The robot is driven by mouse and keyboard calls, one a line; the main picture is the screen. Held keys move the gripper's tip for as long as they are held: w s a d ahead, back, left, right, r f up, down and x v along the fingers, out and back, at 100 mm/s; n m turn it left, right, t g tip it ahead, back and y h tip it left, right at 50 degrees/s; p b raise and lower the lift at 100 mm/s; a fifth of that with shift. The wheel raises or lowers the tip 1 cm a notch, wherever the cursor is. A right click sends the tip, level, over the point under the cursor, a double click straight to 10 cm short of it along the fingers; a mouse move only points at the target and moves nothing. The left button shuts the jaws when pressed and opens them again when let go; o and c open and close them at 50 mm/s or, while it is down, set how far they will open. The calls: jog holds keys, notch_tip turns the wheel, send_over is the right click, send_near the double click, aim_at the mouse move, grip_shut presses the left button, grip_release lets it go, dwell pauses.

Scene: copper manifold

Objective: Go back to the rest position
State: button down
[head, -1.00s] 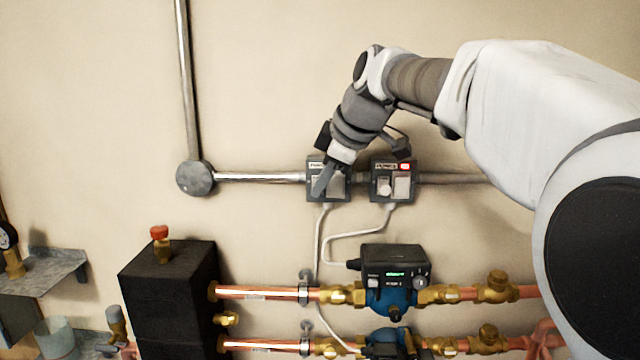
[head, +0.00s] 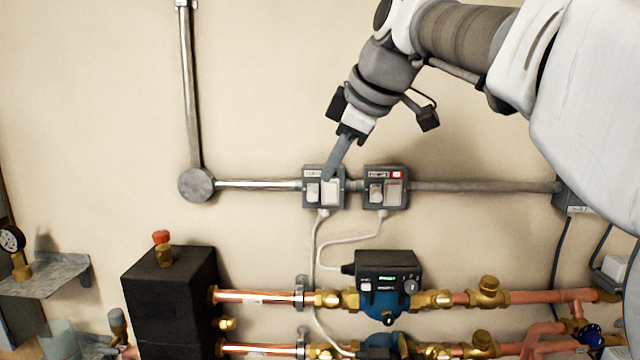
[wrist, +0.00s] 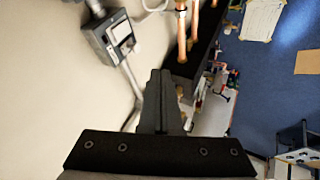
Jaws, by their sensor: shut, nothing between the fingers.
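My gripper (head: 334,168) is shut and empty. In the head view its fingertips overlap the top right of the left grey switch box (head: 313,193); I cannot tell from this view alone how far they stand off the wall. In the wrist view the closed fingers (wrist: 158,92) point away from the camera, with a grey switch box (wrist: 117,34) to the upper left, clear of them. The right switch box (head: 386,188) has a small red lit mark at its top.
Below are a blue pump (head: 389,301) with a black control head, copper pipes (head: 254,297) with brass valves, and a black block (head: 172,305) with a red-capped fitting. A metal conduit (head: 258,185) runs along the wall to a round junction box (head: 196,185).

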jog(key=s+d+f+m+h, duration=0.1)
jog(key=s+d+f+m, duration=0.3)
jog(key=s+f, duration=0.3)
jog(key=s+d+f+m+h, duration=0.1)
jog(key=s+d+f+m, duration=0.3)
jog(key=s+f+m, duration=0.2)
jog(key=s+d+f+m+h, duration=0.2)
jog(key=s+d+f+m, duration=0.2)
jog(key=s+f, duration=0.6)
jog(key=shift+s+f+m, duration=0.2)
jog(key=shift+f+m, duration=0.25)
jog(key=shift+m, duration=0.55)
